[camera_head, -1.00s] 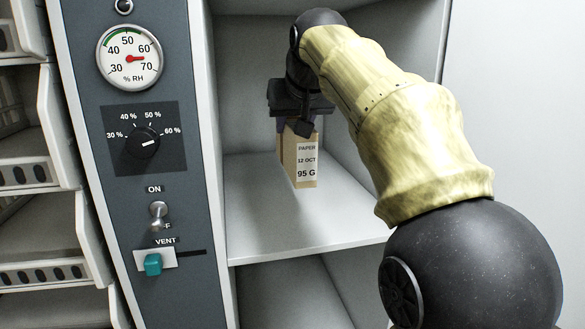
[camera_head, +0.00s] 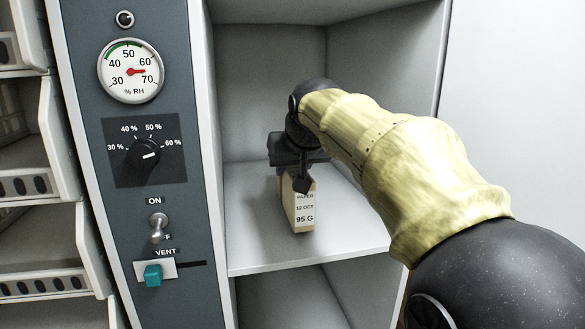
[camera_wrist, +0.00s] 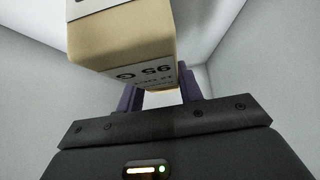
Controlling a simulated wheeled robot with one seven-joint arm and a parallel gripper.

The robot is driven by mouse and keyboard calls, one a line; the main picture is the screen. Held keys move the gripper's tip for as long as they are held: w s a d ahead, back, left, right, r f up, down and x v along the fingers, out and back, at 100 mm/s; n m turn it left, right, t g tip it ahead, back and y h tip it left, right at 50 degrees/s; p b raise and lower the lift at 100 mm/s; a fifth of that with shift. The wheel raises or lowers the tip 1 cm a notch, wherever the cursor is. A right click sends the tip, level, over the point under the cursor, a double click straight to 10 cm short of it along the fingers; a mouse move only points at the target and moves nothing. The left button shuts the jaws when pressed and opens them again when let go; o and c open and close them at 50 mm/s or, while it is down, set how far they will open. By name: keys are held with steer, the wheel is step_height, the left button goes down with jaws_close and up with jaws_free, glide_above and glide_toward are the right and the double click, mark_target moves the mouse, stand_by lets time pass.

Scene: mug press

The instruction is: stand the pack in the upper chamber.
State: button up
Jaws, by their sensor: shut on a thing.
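The pack (camera_head: 304,212) is a tan, upright block with a white label reading "PAPER 12 OCT 95 G". It is inside the upper chamber (camera_head: 255,235), above the pale shelf. Its base is at or very near the shelf; I cannot tell whether it touches. My gripper (camera_head: 297,179) is shut on the pack's upper part from above. In the wrist view, purple fingers of my gripper (camera_wrist: 161,97) hold the pack (camera_wrist: 130,42), whose label shows upside down. The pack's far side is hidden.
The chamber's side wall (camera_head: 380,90) stands to the right, and a grey panel with a humidity gauge (camera_head: 131,72), knob (camera_head: 144,154), switch (camera_head: 158,226) and teal vent slider (camera_head: 153,275) to the left. Shelf space around the pack is clear. White trays (camera_head: 30,235) stand far left.

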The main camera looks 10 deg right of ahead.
steer(key=shift+f, duration=0.35)
steer(key=shift+f, duration=0.1)
steer(key=o, duration=1.2)
steer(key=b+v, duration=0.3)
steer(key=v, duration=0.9)
